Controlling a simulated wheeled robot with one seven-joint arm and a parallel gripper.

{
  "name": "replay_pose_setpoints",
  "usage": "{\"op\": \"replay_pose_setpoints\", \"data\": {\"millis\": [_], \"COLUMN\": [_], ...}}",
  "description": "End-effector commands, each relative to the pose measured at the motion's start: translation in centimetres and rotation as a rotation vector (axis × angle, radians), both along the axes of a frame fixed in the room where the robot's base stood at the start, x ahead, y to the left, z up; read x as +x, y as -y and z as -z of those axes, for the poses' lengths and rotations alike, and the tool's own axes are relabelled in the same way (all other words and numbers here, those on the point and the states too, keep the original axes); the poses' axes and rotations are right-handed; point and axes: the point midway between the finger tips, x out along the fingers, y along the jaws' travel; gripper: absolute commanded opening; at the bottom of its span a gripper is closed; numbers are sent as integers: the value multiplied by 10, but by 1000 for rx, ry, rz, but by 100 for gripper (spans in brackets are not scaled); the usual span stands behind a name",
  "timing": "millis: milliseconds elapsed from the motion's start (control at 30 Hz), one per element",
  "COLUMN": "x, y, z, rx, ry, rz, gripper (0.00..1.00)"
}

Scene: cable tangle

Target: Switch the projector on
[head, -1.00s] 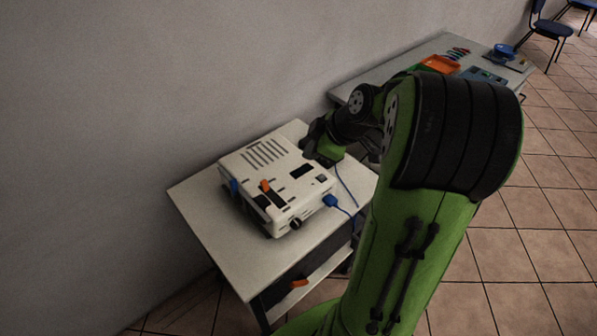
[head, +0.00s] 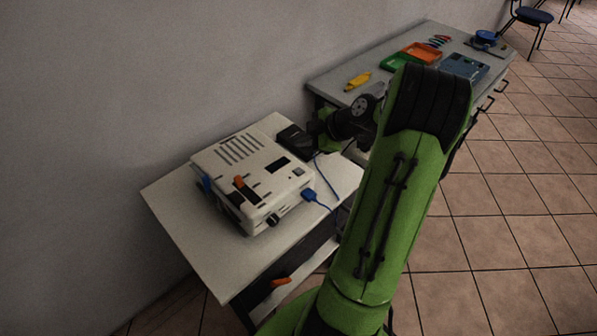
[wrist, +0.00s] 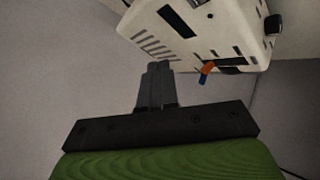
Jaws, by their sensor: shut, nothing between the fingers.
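The white projector (head: 252,175) sits on a small white table, with vent slots, a dark panel and an orange lever (head: 239,182) on its top. A blue plug (head: 309,195) with a blue cable is at its right side, and a dark knob (head: 273,219) is on its front side. In the wrist view the projector (wrist: 205,25) shows at the upper right, with an orange and blue part (wrist: 206,70) at its edge. My gripper (wrist: 158,68) is shut and empty, its fingertips beside the vent slots in the picture. In the head view my gripper (head: 290,140) is near the projector's far right corner; contact cannot be told.
The small table (head: 185,225) stands against the grey wall. An orange object (head: 281,282) is on its lower shelf. A second table (head: 400,62) behind holds a yellow tool (head: 357,80), green and orange trays, and a blue box (head: 464,66). Tiled floor on the right is open.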

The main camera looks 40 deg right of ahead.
Motion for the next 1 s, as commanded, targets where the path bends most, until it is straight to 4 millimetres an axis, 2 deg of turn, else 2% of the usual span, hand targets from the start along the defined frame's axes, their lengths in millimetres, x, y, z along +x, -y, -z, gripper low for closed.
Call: {"op": "replay_pose_setpoints", "data": {"millis": [33, 200, 467, 1000], "x": [0, 0, 0, 0], "y": [-1, -3, -5, -5], "z": [11, 37, 73, 74], "rx": [2, 3, -1, 0], "ry": [-1, -1, -1, 0], "rz": [0, 0, 0, 0], "gripper": [0, 0, 0, 0]}}
